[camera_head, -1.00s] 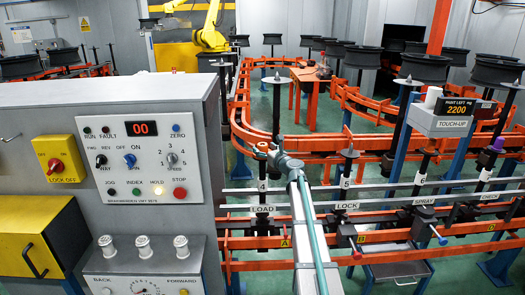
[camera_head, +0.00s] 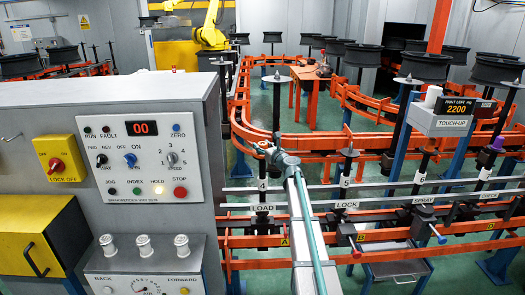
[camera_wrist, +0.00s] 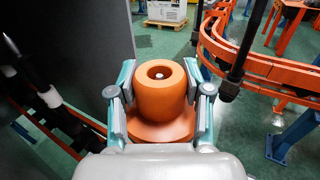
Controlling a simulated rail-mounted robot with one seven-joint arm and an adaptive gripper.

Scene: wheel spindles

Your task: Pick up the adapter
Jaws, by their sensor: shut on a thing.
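The adapter (camera_wrist: 160,100) looks like an orange cylinder with a round hole in its top and a wider orange flange below. It sits between the two fingers of my gripper (camera_wrist: 161,103) in the wrist view, one pad against each side. My gripper is shut on it. A pale spot shows inside the hole. What lies under the flange is hidden. In the head view my gripper (camera_head: 267,150) is small, near the top of the LOAD spindle, and the adapter shows only as a small orange-brown patch there. I cannot tell whether the adapter touches the spindle.
The grey control cabinet (camera_head: 110,115) stands close on the left. The orange conveyor rail (camera_head: 300,143) curves behind my gripper. More upright spindles, such as the one at LOCK (camera_head: 347,170), stand to the right. An orange table (camera_head: 308,76) is farther back.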

